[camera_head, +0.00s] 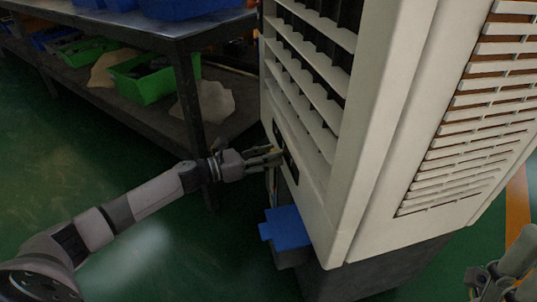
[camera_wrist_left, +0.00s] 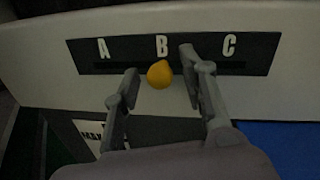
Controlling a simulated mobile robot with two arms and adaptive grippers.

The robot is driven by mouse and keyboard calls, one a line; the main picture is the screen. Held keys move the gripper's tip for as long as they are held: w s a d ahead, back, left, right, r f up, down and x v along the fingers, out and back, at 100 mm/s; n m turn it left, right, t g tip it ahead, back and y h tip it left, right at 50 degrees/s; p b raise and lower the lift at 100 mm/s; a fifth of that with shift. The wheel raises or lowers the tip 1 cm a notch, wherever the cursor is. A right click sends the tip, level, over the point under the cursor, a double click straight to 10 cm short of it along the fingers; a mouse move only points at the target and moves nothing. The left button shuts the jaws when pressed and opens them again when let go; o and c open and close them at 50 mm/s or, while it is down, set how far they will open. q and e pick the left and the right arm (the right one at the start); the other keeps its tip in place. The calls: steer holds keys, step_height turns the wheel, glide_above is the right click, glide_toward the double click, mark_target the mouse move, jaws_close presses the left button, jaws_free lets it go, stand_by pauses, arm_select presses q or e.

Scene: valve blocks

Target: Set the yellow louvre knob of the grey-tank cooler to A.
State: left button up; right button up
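The cooler (camera_head: 385,120) is a tall cream cabinet with louvres and a grey lower part (camera_head: 375,272). In the left wrist view, the yellow knob (camera_wrist_left: 160,74) is at B on a dark plate (camera_wrist_left: 255,54) lettered A, B, C from left to right. My left gripper (camera_head: 277,155) is at the cooler's front panel. In the left wrist view its open fingers (camera_wrist_left: 157,78) stand on either side of the knob, with a gap visible on both sides. My right gripper (camera_head: 500,285) is partly visible at the lower right edge; its fingers are unclear.
A blue block (camera_head: 287,229) juts from the cooler's lower front, below my left gripper. A metal workbench (camera_head: 150,22) with a green bin (camera_head: 145,82) on its lower shelf stands at the back left. Green floor is clear in front of the cooler.

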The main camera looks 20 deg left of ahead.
arm_select(q)
jaws_close()
stand_by(0.6)
